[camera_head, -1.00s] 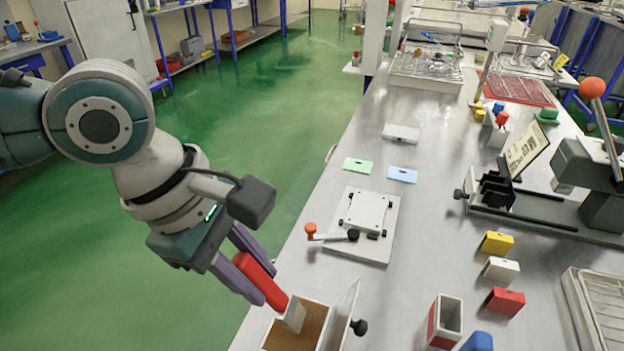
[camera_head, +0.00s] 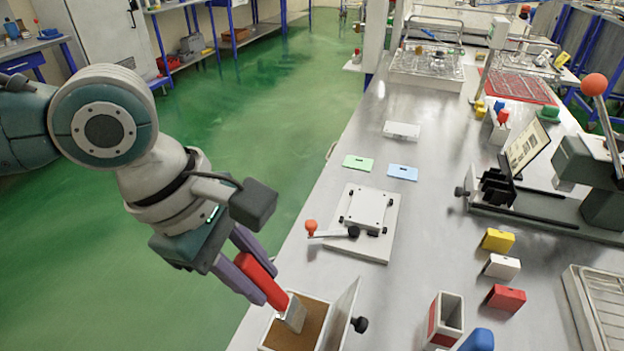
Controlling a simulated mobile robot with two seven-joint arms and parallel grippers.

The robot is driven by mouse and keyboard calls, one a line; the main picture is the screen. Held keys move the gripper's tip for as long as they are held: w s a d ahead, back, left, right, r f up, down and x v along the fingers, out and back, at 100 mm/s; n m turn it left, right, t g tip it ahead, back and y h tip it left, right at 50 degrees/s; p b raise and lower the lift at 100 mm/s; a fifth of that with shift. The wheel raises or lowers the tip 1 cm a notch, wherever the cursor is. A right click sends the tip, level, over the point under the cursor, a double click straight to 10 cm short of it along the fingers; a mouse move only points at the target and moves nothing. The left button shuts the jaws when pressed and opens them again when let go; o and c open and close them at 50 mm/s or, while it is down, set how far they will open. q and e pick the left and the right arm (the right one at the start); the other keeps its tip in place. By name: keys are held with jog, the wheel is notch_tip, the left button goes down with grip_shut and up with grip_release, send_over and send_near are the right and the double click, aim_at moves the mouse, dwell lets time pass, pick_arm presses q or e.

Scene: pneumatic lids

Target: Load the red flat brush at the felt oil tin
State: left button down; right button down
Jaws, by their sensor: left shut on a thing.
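My left gripper (camera_head: 248,277) is shut on the handle of the red flat brush (camera_head: 266,282). The brush tilts down to the right, and its pale metal head (camera_head: 294,313) is at the open felt oil tin (camera_head: 272,331). The tin has brown felt inside and stands at the bottom of the view near the table's left edge. Its lid (camera_head: 344,315) stands open on the right side, with a black knob. The brush's lower end is over or in the tin; I cannot tell whether it touches the felt. My right gripper is not in view.
A white plate fixture (camera_head: 366,213) with a red-knobbed lever (camera_head: 311,227) lies behind the tin. An open red-and-white box (camera_head: 445,322) stands to its right. Yellow (camera_head: 497,242), white (camera_head: 501,267) and red (camera_head: 505,299) blocks lie farther right, beside a lever press (camera_head: 600,180).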

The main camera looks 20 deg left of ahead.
pick_arm(q)
jog(key=shift+f+p, duration=0.15)
jog(key=shift+p, duration=0.3)
dwell(1.4)
notch_tip(320, 180, up, 7)
jog(key=p, duration=0.9)
dwell(0.6)
